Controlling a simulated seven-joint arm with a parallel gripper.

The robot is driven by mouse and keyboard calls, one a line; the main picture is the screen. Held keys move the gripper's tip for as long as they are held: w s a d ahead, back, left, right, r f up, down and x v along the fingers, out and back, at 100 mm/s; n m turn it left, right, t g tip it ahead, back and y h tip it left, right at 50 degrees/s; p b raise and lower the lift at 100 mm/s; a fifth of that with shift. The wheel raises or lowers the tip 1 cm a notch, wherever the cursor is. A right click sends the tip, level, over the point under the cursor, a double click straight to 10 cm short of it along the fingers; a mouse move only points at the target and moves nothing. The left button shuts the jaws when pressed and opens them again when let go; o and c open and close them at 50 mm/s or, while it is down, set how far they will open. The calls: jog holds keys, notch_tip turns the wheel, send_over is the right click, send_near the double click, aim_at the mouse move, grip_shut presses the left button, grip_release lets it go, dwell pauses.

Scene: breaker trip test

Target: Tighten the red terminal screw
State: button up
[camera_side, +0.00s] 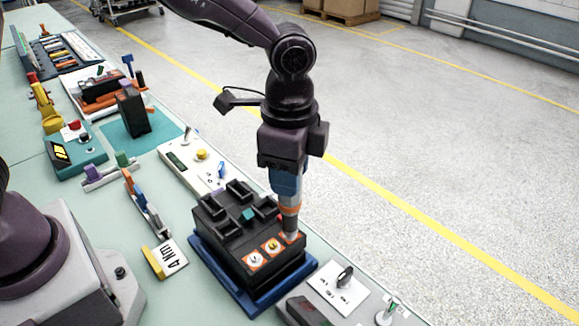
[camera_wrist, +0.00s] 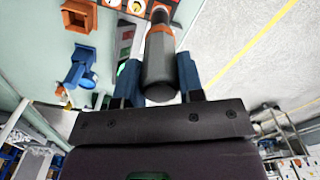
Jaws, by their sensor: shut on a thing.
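My gripper (camera_side: 286,180) points straight down with its blue fingers shut on a grey cylindrical driver (camera_side: 290,216) with an orange band. The driver also shows between the fingers in the wrist view (camera_wrist: 160,70). Its lower end is at the rightmost of three terminals along the front of a black breaker block (camera_side: 232,260). Contact with the screw there cannot be made out. The other two terminals hold a white screw (camera_side: 256,260) and a yellow screw (camera_side: 272,246) on orange squares. No red screw head is clearly visible; the driver covers the third terminal.
The block sits in a blue tray (camera_side: 222,282). A white switch plate (camera_side: 338,288) stands to its right, and a white panel with a yellow button (camera_side: 201,154) behind it. A yellow-ended tag (camera_side: 165,259) lies to its left. Open floor lies beyond the bench edge.

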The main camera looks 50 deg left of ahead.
jog(key=shift+f, duration=0.55)
dwell(1.3)
jog(key=shift+r, duration=0.1)
dwell(0.9)
jog(key=shift+r, duration=2.9)
